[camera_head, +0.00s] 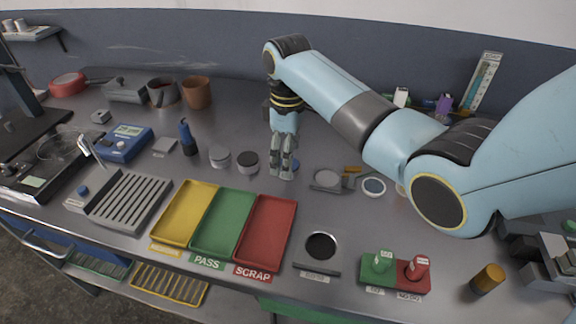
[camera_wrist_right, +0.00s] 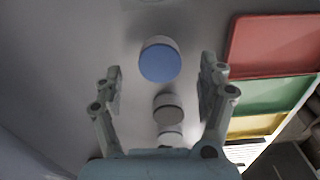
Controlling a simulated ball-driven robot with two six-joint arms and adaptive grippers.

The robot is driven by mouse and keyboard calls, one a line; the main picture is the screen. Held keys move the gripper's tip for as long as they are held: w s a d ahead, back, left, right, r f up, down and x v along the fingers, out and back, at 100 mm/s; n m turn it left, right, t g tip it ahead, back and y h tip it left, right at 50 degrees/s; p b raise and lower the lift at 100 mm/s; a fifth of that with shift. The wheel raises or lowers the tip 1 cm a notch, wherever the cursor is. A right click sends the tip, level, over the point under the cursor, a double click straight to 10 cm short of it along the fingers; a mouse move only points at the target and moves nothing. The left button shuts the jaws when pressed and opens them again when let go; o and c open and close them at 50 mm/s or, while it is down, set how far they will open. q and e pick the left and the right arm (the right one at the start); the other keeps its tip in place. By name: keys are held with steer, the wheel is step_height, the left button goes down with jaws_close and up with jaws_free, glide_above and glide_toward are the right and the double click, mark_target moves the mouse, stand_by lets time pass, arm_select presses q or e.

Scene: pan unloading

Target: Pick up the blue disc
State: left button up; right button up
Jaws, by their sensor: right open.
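The blue disc (camera_wrist_right: 160,64) is a short round piece with a blue top and a pale side. In the right wrist view it lies on the bench, between and slightly beyond the fingertips. In the head view only a small part of the blue disc (camera_head: 295,163) shows behind my right gripper (camera_head: 282,174), which points down over the bench and hides the rest. My right gripper (camera_wrist_right: 162,78) is open, with nothing between its fingers; no contact with the disc is visible. My left gripper is not in view.
Two grey-topped discs (camera_head: 219,157) (camera_head: 248,161) stand left of my gripper. Yellow (camera_head: 186,213), green (camera_head: 222,222) and red (camera_head: 266,230) trays lie in front. Bare bench surrounds the blue disc.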

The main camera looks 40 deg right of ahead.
step_height(320, 180, down, 3)
steer(key=shift+f, duration=0.15)
steer(key=c, duration=1.4)
